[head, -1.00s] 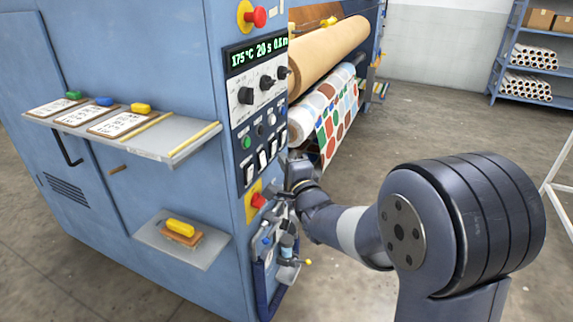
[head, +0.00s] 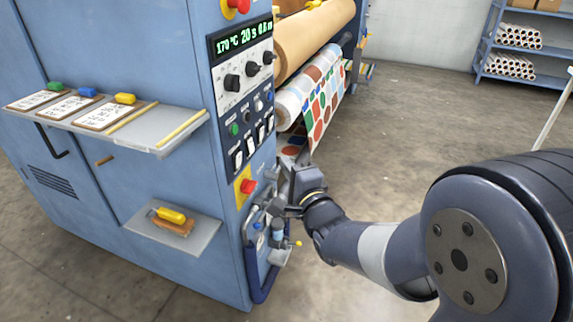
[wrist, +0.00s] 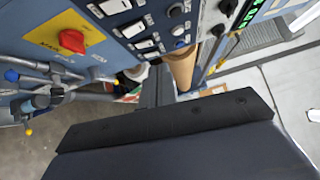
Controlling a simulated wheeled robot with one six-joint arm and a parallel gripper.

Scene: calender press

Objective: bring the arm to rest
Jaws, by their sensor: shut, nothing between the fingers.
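My gripper (head: 284,203) is in front of the right edge of the blue press (head: 140,60), low beside the red knob on a yellow plate (head: 246,187). It is shut and empty. In the wrist view the dark gripper (wrist: 158,85) points toward the press's control panel (wrist: 165,25), with the red knob (wrist: 72,41) to its left. My arm reaches in from the lower right. The fingertips are small and partly hidden in the head view, so I cannot tell their exact gap to the press.
Pipes and valves (head: 268,232) stick out just left of and below my gripper. A patterned fabric roll (head: 312,95) hangs behind it. Shelves with clipboards (head: 75,105) and a yellow-handled brush (head: 172,217) project from the press. Floor (head: 410,130) to the right is open.

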